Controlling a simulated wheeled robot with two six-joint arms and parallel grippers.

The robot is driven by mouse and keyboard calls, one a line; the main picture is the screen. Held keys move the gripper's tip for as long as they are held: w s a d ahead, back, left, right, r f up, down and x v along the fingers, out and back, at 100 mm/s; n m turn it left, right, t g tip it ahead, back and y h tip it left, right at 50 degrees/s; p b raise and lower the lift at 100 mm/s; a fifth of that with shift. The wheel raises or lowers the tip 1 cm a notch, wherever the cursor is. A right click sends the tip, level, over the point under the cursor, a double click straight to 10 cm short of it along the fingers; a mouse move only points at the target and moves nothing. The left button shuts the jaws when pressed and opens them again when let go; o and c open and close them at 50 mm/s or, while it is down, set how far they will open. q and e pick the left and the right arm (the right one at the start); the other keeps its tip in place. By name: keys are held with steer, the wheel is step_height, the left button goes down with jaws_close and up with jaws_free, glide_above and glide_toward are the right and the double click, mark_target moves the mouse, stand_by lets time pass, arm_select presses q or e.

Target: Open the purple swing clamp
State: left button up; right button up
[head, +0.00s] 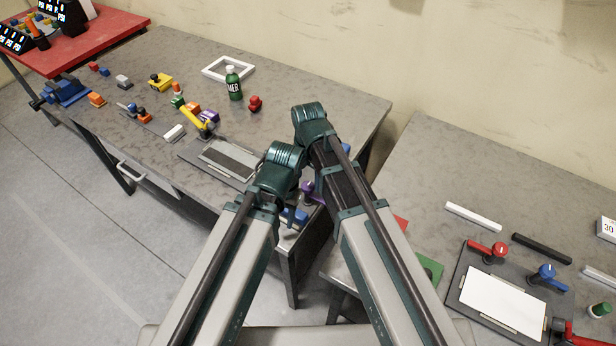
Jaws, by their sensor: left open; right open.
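The purple swing clamp (306,187) shows only in part on the right side of the left table, between and behind my two arms. Its base and most of its arm are hidden, so I cannot tell whether it is open or shut. My two arms reach up from the bottom of the head view, and their dark green joints stand in front of the table. The fingers of both grippers are hidden behind the arms. I cannot see either gripper touching the clamp.
A blue part (293,217) lies by the near table edge. A grey plate with a yellow-handled clamp (196,122), a green bottle (234,84) and several small blocks stand further left. The right table holds a red clamp (498,251), a blue clamp (545,272) and a white panel (502,299).

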step_height(320, 180, up, 12)
steer(key=p, duration=1)
steer(key=shift+f, duration=0.2)
steer(key=s+d+m, duration=0.4)
steer(key=d+m, duration=0.4)
steer(key=m, duration=0.5)
steer(key=s+d+m, duration=0.3)
steer(key=d+m, duration=0.5)
steer(key=m, duration=0.5)
steer(key=s+a+f+n+h+b, duration=0.1)
steer(key=s+a+f+n+b, duration=0.1)
steer(key=s+a+f+b, duration=0.4)
steer(key=a+f+b, duration=0.5)
steer(key=f+b, duration=0.1)
steer(key=f, duration=0.1)
steer(key=shift+b, duration=0.3)
